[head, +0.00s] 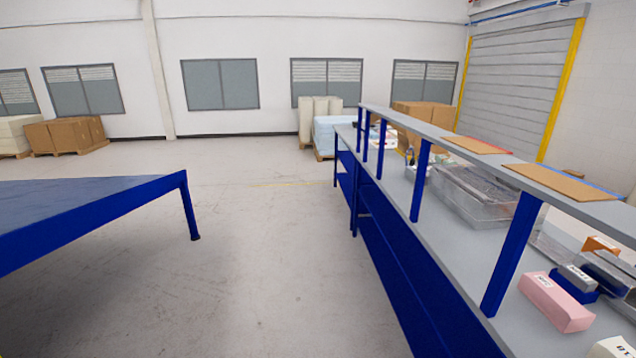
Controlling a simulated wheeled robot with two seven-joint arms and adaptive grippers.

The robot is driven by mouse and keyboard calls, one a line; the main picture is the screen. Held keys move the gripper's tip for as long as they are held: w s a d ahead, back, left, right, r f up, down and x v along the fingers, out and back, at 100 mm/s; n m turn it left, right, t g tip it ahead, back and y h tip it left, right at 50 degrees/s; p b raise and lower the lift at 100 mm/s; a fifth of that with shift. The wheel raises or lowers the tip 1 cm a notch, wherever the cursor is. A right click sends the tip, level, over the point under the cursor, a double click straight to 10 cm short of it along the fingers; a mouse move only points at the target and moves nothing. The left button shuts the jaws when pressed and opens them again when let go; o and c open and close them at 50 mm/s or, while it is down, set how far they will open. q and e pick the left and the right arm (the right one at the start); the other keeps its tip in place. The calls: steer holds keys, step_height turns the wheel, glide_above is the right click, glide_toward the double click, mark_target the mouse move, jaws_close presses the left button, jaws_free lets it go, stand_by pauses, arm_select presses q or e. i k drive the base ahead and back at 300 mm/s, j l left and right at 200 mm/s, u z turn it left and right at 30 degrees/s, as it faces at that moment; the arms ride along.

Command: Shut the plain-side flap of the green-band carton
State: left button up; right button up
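No carton that I can tell by a green band shows in the head view, and no plain-side flap can be made out. Neither of my grippers is in the picture. Several brown cardboard boxes (64,135) stand on a pallet far off at the left wall, too small to show any band. More brown boxes (424,115) stand at the back behind the shelf, partly hidden by it.
A blue-framed table (90,205) is at left. A long grey workbench (440,235) with a raised shelf (400,118) runs along the right, holding clear bins (470,195) and a pink box (556,301). The floor between (270,240) is clear.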

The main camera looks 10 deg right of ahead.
mark_target(404, 139)
steer(key=i+j, duration=0.1)
steer(key=i, duration=3.75)
steer(key=l+z, duration=0.15)
steer(key=z, duration=1.35)
steer(key=i+j, duration=0.05)
steer(key=j, duration=0.05)
